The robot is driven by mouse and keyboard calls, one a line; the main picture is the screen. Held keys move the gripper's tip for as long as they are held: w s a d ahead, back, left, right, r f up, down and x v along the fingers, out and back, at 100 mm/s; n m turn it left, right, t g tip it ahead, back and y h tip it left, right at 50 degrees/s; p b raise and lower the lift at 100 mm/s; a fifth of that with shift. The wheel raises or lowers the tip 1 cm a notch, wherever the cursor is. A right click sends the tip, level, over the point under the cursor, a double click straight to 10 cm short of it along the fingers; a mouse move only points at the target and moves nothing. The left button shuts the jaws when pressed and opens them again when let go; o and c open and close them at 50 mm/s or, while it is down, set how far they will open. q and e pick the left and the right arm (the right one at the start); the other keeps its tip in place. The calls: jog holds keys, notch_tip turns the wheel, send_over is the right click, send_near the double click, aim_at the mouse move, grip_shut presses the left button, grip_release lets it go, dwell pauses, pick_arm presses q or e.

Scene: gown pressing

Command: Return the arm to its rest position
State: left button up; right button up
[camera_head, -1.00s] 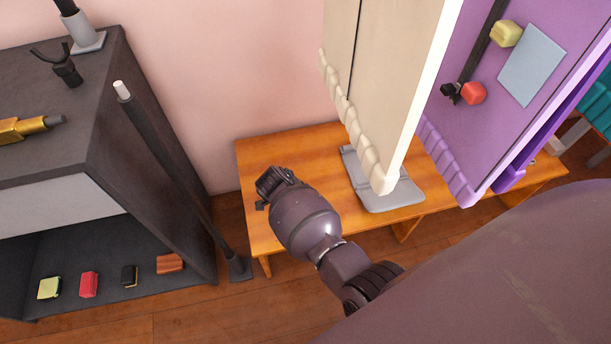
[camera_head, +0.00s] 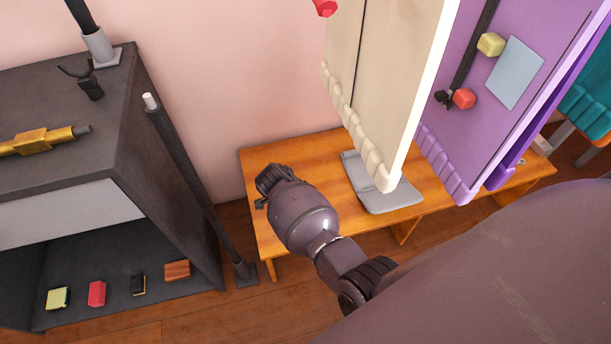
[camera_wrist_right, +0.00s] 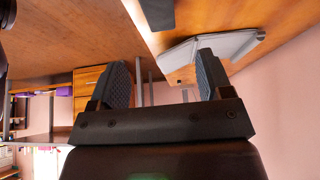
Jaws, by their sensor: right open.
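My right arm (camera_head: 305,215) reaches in from the lower right in the head view. Its dark gripper (camera_head: 268,185) is over the left end of the wooden table (camera_head: 268,240); whether it touches the table cannot be told. In the right wrist view the two ridged fingers of the right gripper (camera_wrist_right: 163,72) stand wide apart with nothing between them. The table's wooden surface (camera_wrist_right: 240,20) and the grey stand base (camera_wrist_right: 215,48) show beyond the fingers. My left gripper is in neither view.
A cream panel (camera_head: 390,70) stands over the grey base (camera_head: 385,200), right of the gripper. A purple panel (camera_head: 490,130) is farther right. A dark shelf unit (camera_head: 150,140) and a dark pole (camera_head: 195,185) stand to the left. Floor shows between shelf and table.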

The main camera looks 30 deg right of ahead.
dwell(0.4)
jog(key=s+d+r+n+t+y+p, duration=0.2)
jog(key=s+d+r+n+t+p, duration=0.45)
jog(key=s+n, duration=0.4)
pick_arm(q)
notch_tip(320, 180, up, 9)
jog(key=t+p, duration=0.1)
jog(key=p, duration=0.4)
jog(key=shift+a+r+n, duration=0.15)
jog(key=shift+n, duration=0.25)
pick_arm(e)
jog(key=s+a+r+n+t+y, duration=0.1)
jog(key=s+a+r+n+t, duration=0.1)
jog(key=s+r+n, duration=0.4)
jog(key=s+a+r+n+t+y, duration=0.2)
jog(key=s+r+n+t, duration=0.2)
jog(key=s+r, duration=0.5)
jog(key=s+n, duration=0.1)
jog(key=s, duration=0.2)
jog(key=shift+s+r+n+y, duration=0.15)
jog(key=shift+n+y, duration=0.15)
jog(key=shift+n, duration=0.05)
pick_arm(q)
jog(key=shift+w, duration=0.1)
pick_arm(e)
jog(key=shift+a, duration=0.1)
